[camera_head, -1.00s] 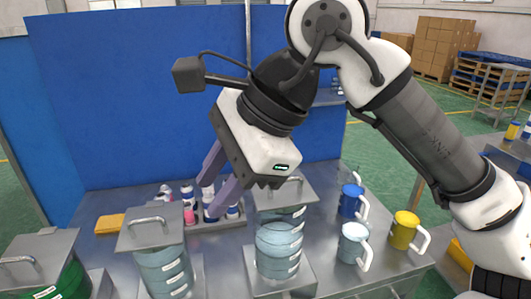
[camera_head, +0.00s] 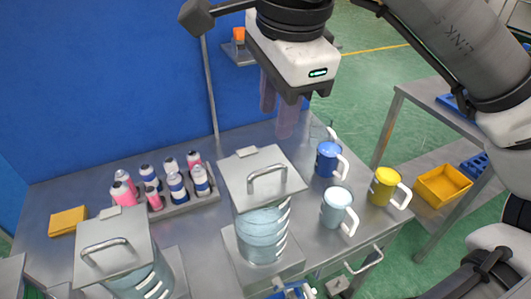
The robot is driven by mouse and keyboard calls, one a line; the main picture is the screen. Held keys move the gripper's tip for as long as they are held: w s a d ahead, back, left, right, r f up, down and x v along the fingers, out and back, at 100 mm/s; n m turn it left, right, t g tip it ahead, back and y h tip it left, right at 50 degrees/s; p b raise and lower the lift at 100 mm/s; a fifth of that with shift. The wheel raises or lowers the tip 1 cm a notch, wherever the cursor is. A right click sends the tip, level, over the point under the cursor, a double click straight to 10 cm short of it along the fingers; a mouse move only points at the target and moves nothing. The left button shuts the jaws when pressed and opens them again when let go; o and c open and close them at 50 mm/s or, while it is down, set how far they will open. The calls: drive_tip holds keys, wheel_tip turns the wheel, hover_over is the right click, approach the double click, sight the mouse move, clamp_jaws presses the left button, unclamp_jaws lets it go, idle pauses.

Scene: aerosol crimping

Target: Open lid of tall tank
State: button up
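The tallest-looking tank (camera_head: 262,236) stands near the middle of the metal table, clear with pale blue contents. Its square grey lid (camera_head: 240,183) lies flat on top, closed, with a bar handle (camera_head: 267,178). A second lidded tank (camera_head: 146,283) stands to its left, with its own grey handled lid (camera_head: 98,240). My gripper (camera_head: 278,108) hangs above and behind the middle tank's lid in the picture, pointing down. Its two purple-grey fingers are apart with nothing between them. It does not touch the lid handle.
Blue (camera_head: 328,158), pale blue (camera_head: 336,206) and yellow (camera_head: 384,186) mugs stand right of the tank. A rack (camera_head: 190,203) of several cans and a yellow block (camera_head: 68,221) are at the left. A blue panel (camera_head: 90,90) stands behind. A yellow bin (camera_head: 443,186) is at right.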

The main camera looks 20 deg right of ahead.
sight(267, 169)
drive_tip(key=f+b, duration=0.2)
drive_tip(key=f, duration=0.1)
drive_tip(key=w+f+b, duration=0.1)
drive_tip(key=f+b, duration=0.2)
drive_tip(key=f, duration=0.1)
drive_tip(key=w+f+b, duration=0.1)
drive_tip(key=f+b, duration=0.1)
drive_tip(key=f, duration=0.2)
drive_tip(key=shift+w+f, duration=0.2)
drive_tip(key=shift+c, duration=0.4)
clamp_jaws()
